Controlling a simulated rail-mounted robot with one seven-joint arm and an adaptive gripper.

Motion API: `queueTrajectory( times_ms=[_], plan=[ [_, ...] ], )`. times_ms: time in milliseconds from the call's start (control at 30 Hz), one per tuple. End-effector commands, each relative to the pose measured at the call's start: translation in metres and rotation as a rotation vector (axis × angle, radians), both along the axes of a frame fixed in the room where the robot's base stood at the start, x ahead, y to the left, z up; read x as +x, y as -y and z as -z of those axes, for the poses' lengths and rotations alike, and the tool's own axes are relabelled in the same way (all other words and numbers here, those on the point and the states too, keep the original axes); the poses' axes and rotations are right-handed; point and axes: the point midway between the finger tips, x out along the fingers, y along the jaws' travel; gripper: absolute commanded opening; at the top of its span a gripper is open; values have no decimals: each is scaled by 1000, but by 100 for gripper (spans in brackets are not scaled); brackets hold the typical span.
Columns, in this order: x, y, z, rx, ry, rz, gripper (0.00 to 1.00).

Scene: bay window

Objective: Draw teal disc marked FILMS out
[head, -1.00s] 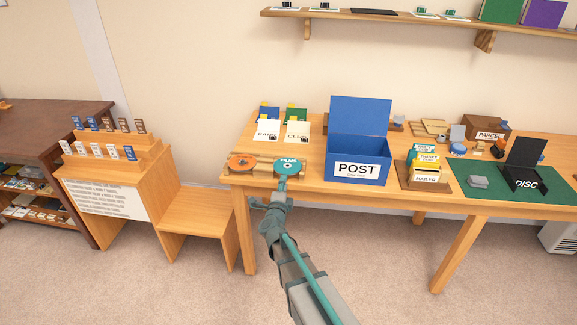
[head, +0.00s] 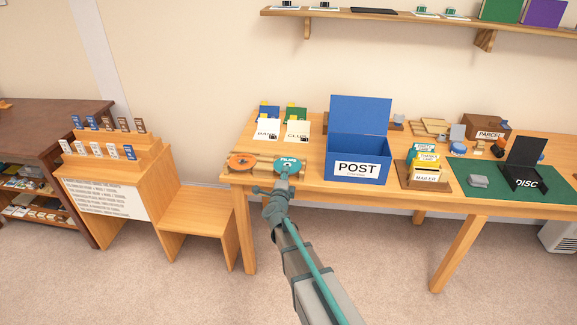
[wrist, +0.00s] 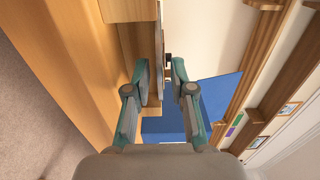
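The teal disc marked FILMS (head: 288,164) lies on a low wooden rack (head: 262,179) at the left front of the table, in the head view. My gripper (head: 283,176) reaches to the near edge of this disc from the front. In the wrist view my gripper (wrist: 160,72) shows two fingers apart, with a gap between them. A thin edge shows beyond and between the fingers there; I cannot tell whether it is the disc. No grip on the disc is visible.
An orange disc (head: 241,162) lies just left of the teal one. The blue POST box (head: 357,150) stands close on the right. White cards (head: 297,131) stand behind. A black DISC holder (head: 525,165) is on a green mat (head: 470,195) at the right.

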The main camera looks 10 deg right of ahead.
Motion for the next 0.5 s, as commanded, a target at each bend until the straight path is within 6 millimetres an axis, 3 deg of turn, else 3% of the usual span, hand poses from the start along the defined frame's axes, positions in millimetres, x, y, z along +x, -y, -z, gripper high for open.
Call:
queueTrajectory(
  times_ms=[33, 100, 500],
  plan=[
    [0, 0, 0, 0, 0, 0, 10],
    [0, 0, 0, 0, 0, 0, 0],
    [0, 0, -1, 0, 0, 0, 0]
  ],
)
